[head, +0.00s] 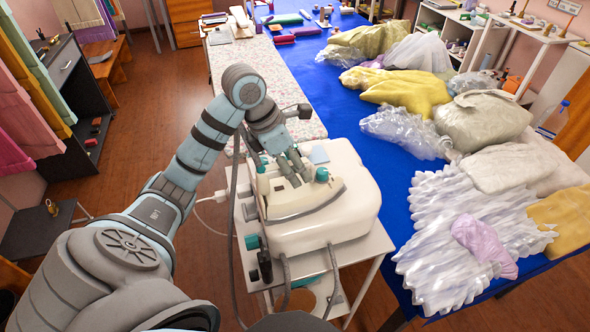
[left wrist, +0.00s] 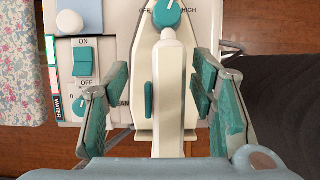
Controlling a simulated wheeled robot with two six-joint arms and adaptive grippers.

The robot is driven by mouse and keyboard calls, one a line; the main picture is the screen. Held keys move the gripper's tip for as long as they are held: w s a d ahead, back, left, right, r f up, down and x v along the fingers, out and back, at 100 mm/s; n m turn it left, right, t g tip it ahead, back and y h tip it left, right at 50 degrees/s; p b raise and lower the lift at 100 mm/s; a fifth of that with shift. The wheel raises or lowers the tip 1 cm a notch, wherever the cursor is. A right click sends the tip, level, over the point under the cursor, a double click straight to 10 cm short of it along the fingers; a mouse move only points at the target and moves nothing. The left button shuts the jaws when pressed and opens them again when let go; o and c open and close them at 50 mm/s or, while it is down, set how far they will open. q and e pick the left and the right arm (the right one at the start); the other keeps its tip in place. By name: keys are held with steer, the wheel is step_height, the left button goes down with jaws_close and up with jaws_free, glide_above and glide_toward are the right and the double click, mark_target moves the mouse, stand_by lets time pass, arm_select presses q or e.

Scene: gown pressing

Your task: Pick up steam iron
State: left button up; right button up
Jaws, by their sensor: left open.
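The steam iron (head: 312,203) is cream-white with teal parts and sits on top of the white steam station (head: 345,222) in the head view. My left gripper (head: 292,168) is right over the iron, pointing down. In the left wrist view the iron's pale handle (left wrist: 171,105) runs between the two open teal-padded fingers of my left gripper (left wrist: 160,78). Gaps show on both sides of the handle, with the wider one at the left. A teal dial (left wrist: 167,12) is at the far end of the handle. My right gripper is out of view.
The station stands on a small white cart (head: 372,248). The floral ironing board (head: 262,72) lies behind it. At the right, a blue-covered table (head: 330,105) carries several piled garments and plastic bags. A hose and cables hang beside the cart. Wooden floor (head: 165,75) is open at the left.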

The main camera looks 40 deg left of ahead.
arm_select(q)
steer(key=shift+f, duration=0.15)
steer(key=shift+s+d, duration=0.1)
steer(key=shift+s, duration=0.2)
steer(key=shift+c, duration=0.6)
steer(key=shift+r, duration=0.2)
steer(key=c, duration=0.3)
jaws_close()
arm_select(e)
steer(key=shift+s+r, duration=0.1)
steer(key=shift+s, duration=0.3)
